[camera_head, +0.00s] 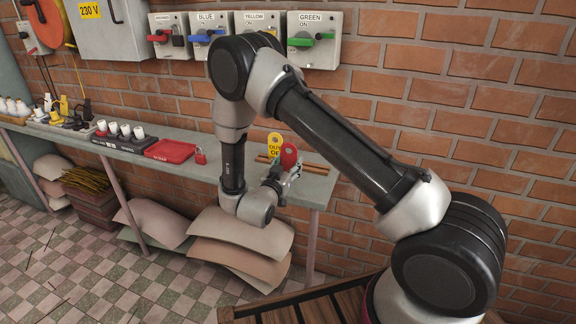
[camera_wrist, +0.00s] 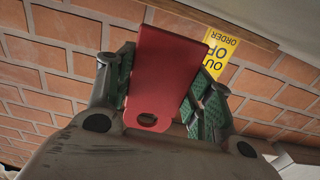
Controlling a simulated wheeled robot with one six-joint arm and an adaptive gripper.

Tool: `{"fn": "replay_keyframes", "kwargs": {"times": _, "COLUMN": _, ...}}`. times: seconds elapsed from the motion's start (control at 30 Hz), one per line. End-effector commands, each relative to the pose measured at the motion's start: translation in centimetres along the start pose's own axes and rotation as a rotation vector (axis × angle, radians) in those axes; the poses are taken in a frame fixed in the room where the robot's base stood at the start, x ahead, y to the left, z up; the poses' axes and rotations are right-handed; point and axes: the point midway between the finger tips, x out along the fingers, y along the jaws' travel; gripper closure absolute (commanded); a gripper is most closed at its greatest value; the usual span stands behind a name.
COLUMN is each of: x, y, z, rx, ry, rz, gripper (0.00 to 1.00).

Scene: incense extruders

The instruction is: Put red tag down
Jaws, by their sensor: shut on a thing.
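The red tag (camera_head: 289,155) is held upright above the right end of the grey bench. It also shows close up in the wrist view (camera_wrist: 166,70), with a hole at its near end. My gripper (camera_head: 288,172) is shut on it; in the wrist view the green-padded fingers (camera_wrist: 163,92) lie on either side of the tag. A yellow tag (camera_head: 275,142) with black "out of order" lettering stands just behind and left of the red tag; it is partly hidden in the wrist view (camera_wrist: 222,55). A wooden strip (camera_head: 307,168) lies on the bench behind my gripper.
The grey bench (camera_head: 235,165) runs along a brick wall. A red padlock (camera_head: 200,157) and red tray (camera_head: 170,151) sit left of my arm. Switch boxes (camera_head: 314,50) hang above. A wooden crate (camera_head: 330,304) stands at the front.

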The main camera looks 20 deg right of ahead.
Motion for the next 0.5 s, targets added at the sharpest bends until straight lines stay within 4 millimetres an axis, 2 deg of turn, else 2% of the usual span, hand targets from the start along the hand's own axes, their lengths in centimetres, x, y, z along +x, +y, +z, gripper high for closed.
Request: {"fn": "replay_keyframes", "kwargs": {"times": 0.5, "x": 0.0, "y": 0.0, "z": 0.8, "rx": 0.0, "ry": 0.0, "rz": 0.0, "gripper": 0.71}}
